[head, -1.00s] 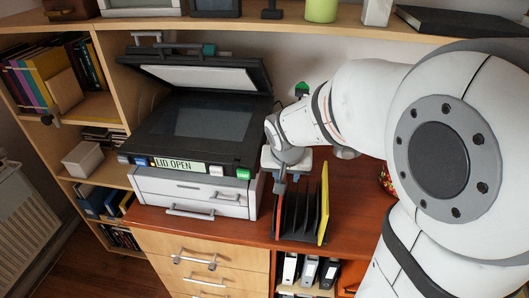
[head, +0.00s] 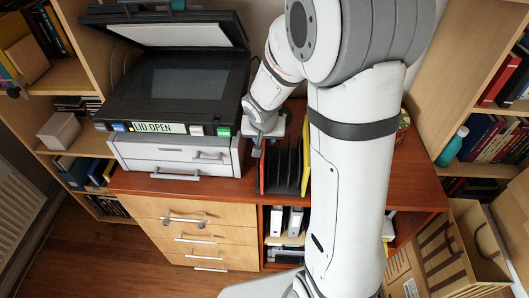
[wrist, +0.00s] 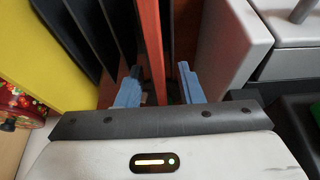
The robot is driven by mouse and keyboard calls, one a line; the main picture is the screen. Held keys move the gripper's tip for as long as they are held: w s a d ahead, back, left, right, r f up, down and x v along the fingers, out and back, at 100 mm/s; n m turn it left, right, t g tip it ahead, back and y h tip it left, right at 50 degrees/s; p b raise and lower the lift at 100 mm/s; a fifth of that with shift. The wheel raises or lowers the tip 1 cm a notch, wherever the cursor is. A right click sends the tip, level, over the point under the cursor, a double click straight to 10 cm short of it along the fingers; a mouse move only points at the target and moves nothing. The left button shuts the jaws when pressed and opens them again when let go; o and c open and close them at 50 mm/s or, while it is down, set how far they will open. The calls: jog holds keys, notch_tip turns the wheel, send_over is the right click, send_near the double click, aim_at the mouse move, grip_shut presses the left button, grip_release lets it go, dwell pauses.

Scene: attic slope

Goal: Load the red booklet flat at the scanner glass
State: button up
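The red booklet (head: 261,176) stands upright at the left end of a dark file rack (head: 282,170). In the wrist view the booklet (wrist: 151,45) shows as an orange-red edge running between my two blue fingers. My gripper (wrist: 160,78) is open around it, with a clear gap on the right finger's side. In the head view my gripper (head: 258,150) points down over the rack's left end. The scanner (head: 175,150) stands left of the rack with its lid (head: 160,34) raised. Its glass (head: 185,88) is bare and its display reads LID OPEN.
A yellow folder (head: 306,160) stands at the rack's right end, with dark dividers between. The scanner's grey side (wrist: 232,40) is close to my right finger. The red-brown desktop (head: 360,192) has free room at the right. Cardboard boxes (head: 440,250) stand on the floor at right.

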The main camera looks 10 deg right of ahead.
jog(key=shift+c, duration=0.3)
grip_shut()
dwell(0.3)
